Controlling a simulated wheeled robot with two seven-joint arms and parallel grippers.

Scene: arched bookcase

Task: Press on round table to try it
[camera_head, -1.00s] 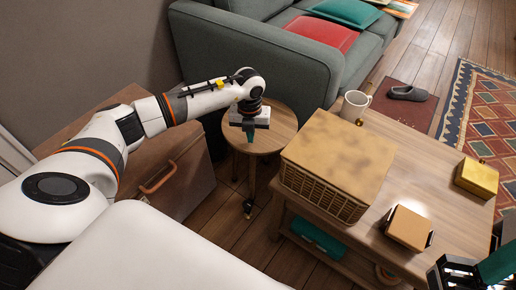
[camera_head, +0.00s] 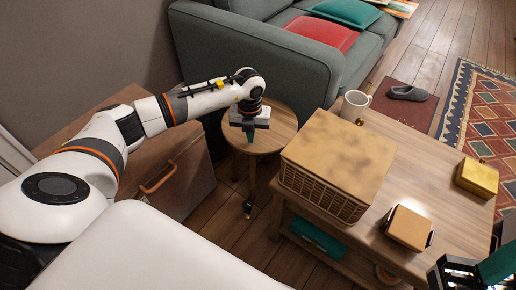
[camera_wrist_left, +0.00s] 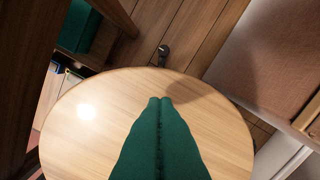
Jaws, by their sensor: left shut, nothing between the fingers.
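The round table (camera_head: 279,130) is a small wooden table between the sofa arm and the coffee table. Its top (camera_wrist_left: 85,135) fills much of the left wrist view. My left gripper (camera_head: 250,140) points down over the tabletop, with its green fingers (camera_wrist_left: 161,103) closed together and nothing between them. I cannot tell whether the fingertips touch the wood. My right gripper (camera_head: 478,272) shows only partly at the lower right corner, and its fingertips are largely cut off.
A wicker basket (camera_head: 340,150), a white mug (camera_head: 354,105), a gold box (camera_head: 478,177) and a tan box (camera_head: 409,228) stand on the coffee table (camera_head: 440,165). The grey sofa (camera_head: 240,60) is behind the round table. A brown case (camera_head: 185,180) lies left.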

